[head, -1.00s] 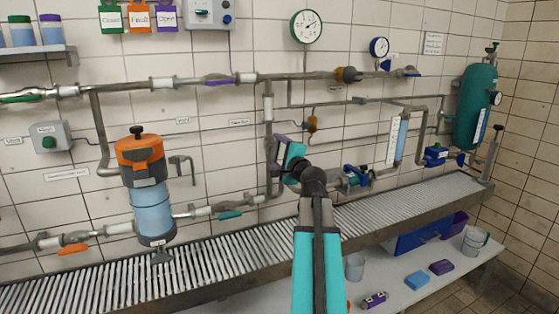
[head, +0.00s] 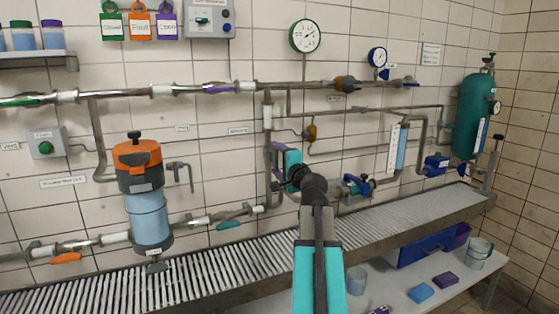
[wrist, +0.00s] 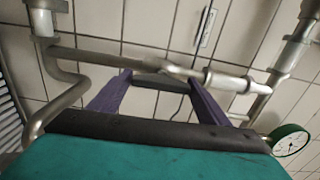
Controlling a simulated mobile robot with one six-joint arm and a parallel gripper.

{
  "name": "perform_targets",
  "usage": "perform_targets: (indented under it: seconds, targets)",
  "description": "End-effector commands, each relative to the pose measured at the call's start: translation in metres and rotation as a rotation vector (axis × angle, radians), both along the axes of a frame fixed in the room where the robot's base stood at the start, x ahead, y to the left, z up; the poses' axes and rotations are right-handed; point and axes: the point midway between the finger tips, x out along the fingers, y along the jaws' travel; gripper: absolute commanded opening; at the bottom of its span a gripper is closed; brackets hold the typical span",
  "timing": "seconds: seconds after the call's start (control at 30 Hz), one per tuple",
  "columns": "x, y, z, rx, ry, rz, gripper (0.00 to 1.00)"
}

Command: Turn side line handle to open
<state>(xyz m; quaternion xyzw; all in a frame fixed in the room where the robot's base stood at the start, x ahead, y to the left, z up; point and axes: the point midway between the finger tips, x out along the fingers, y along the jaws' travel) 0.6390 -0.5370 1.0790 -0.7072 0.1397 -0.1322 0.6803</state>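My gripper (wrist: 167,85) is open, its two purple fingers spread apart in the wrist view. A dark grey bar (wrist: 160,82), perhaps a valve handle, shows between the fingertips in front of a grey pipe (wrist: 105,58). I cannot tell whether the fingers touch it. In the head view my gripper (head: 277,160) is close to the wall pipes, right of the vertical pipe (head: 268,150); its own body hides what lies behind it. The small labels are too blurred to read, so I cannot tell which handle is the side line's.
Other handles on the pipes are purple (head: 218,90), teal (head: 236,223) and orange (head: 66,258). An orange-topped filter (head: 148,208) stands left, a green tank (head: 474,115) right. A slatted ledge (head: 405,225) runs below. A green-rimmed gauge (head: 305,37) hangs above.

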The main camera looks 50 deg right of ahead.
Motion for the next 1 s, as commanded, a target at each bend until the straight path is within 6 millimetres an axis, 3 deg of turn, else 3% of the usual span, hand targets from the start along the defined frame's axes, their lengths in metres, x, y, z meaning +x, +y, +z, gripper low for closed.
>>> perform_targets:
  seconds: [0.07,0.57,1.0]
  targets:
    - [0.0,0.0,0.0,0.002,-0.001,0.0,0.84]
    - [-0.004,0.003,0.001,0.004,-0.005,0.002,0.84]
    - [-0.043,0.019,0.001,0.004,-0.005,0.001,0.84]
